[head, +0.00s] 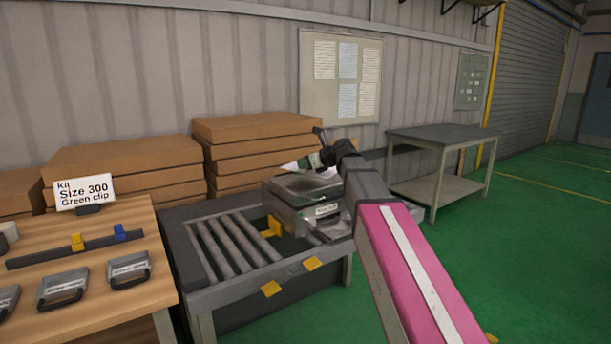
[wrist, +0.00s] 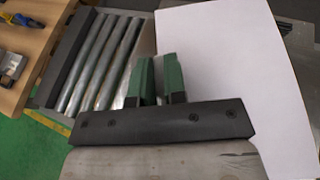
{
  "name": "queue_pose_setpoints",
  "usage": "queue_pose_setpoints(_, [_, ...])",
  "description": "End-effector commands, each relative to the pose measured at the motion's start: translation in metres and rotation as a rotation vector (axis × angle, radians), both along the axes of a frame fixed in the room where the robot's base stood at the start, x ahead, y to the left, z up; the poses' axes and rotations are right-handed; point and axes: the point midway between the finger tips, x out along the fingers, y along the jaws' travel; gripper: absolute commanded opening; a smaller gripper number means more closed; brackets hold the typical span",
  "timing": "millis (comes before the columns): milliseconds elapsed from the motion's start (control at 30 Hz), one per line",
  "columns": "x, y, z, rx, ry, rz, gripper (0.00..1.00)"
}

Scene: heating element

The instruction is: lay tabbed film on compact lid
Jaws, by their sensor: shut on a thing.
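The film shows as a large white sheet (wrist: 235,60) in the wrist view, spread out from the fingers to the right. In the head view, a small white part (head: 297,168) shows beside my gripper (head: 326,152). My gripper's green fingers (wrist: 158,80) are close together on the film's left edge; the held tab itself is hidden. A grey metal case (head: 298,190) with a pale label stands on the roller table, below and left of my gripper. My arm hides its right part. Whether the film touches the case, I cannot tell.
The roller table (head: 190,257) has bare rollers left of the case and yellow tabs at its front. A wooden bench (head: 120,232) with small labelled cases and a kit sign (head: 84,192) stands left. Cardboard boxes (head: 125,160) are stacked behind. A grey table (head: 440,137) stands at the right.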

Motion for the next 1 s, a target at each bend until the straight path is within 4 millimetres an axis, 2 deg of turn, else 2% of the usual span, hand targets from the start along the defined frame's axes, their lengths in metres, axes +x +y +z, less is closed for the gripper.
queue_pose_setpoints(167, [0.001,-0.003,-0.007,-0.001,-0.001,0.0,0.0])
queue_pose_setpoints(467, [0.001,-0.003,-0.041,0.0,0.0,0.0,0.0])
queue_pose_setpoints(833, [0.001,-0.003,-0.044,0.0,0.0,0.0,0.0])
queue_pose_setpoints(867, [0.001,-0.003,-0.044,0.0,0.0,0.0,0.18])
queue_pose_setpoints(900, [0.001,-0.003,-0.044,0.0,0.0,0.0,0.32])
queue_pose_setpoints(933, [0.001,-0.003,-0.044,0.0,0.0,0.0,0.38])
queue_pose_setpoints(1000, [0.001,-0.003,-0.044,-0.001,-0.001,0.0,0.38])
